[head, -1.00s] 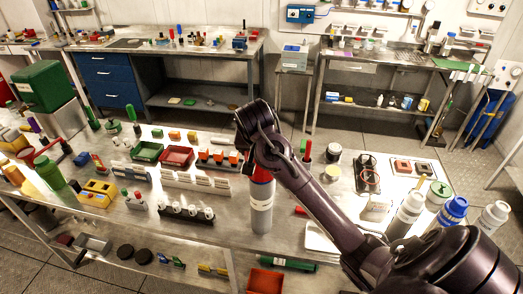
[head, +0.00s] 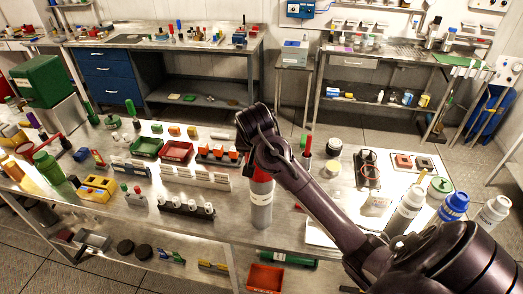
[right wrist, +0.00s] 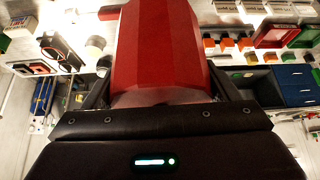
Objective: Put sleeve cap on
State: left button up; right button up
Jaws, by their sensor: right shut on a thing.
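My right gripper (head: 258,150) is shut on a red faceted cap (right wrist: 160,45), which fills the middle of the right wrist view. In the head view, the lower part of the red cap (head: 261,183) shows below the dark jaws. A grey cylinder with a pale band, the sleeve (head: 260,215), stands upright on the bench directly under the cap. The cap's lower edge meets the top of the sleeve in the picture; I cannot tell whether it is seated. My left gripper is not in view.
The metal bench (head: 235,235) holds a black rack of white-capped vials (head: 186,206) left of the sleeve. Red (head: 176,152) and green trays (head: 146,147) stand behind. A blue-capped bottle (head: 454,206) stands at the right, near my arm. An orange bin (head: 265,278) sits below.

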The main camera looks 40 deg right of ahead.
jog(key=shift+f, duration=0.7)
jog(key=o, duration=1)
jog(key=shift+c, duration=0.2)
jog(key=shift+s+a+r+b, duration=0.2)
jog(key=shift+r+b, duration=0.25)
jog(key=shift+b, duration=0.05)
jog(key=b+v, duration=0.1)
jog(key=v, duration=0.3)
jog(key=shift+b, duration=0.3)
jog(key=shift+p+v, duration=0.85)
jog(key=shift+v, duration=0.1)
jog(key=shift+s+a+r, duration=0.15)
jog(key=shift+s+r, duration=0.05)
jog(key=shift+r, duration=0.2)
jog(key=shift+f, duration=0.1)
